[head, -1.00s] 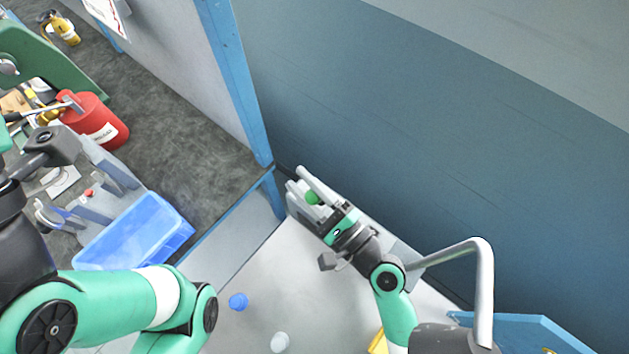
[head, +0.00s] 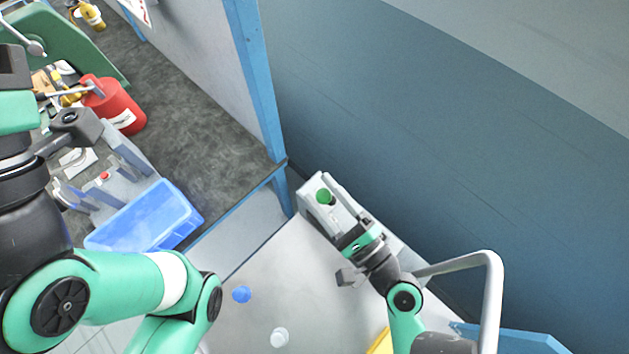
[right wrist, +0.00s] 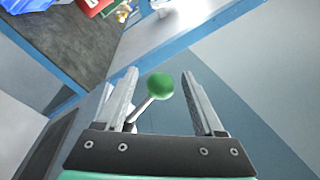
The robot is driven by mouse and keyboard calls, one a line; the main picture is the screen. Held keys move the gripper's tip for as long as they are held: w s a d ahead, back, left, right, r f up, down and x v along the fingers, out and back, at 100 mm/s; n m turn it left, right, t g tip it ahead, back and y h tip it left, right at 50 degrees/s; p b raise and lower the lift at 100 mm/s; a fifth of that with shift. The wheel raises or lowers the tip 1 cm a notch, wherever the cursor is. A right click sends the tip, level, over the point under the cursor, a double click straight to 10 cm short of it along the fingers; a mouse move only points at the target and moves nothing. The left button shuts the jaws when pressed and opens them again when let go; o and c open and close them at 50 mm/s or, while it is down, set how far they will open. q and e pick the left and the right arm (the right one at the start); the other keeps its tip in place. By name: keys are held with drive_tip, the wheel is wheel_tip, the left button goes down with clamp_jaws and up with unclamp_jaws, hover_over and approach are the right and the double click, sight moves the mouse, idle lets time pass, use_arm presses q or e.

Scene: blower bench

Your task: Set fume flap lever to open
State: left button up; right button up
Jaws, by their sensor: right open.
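My right gripper (head: 332,192) is open at the lever. In the right wrist view its two fingers (right wrist: 162,92) stand on either side of the knob with gaps, so the knob looks ungripped. The rod's base is hidden behind the gripper body.
A blue bin (head: 150,215), a grey fixture with a red button (head: 104,176) and a red canister (head: 115,105) are at the left. A blue cap (head: 241,294) and a white cap (head: 279,337) lie on the pale surface. A blue post (head: 258,80) stands near the lever.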

drive_tip(key=v, duration=0.8)
drive_tip(key=shift+s+d, duration=0.2)
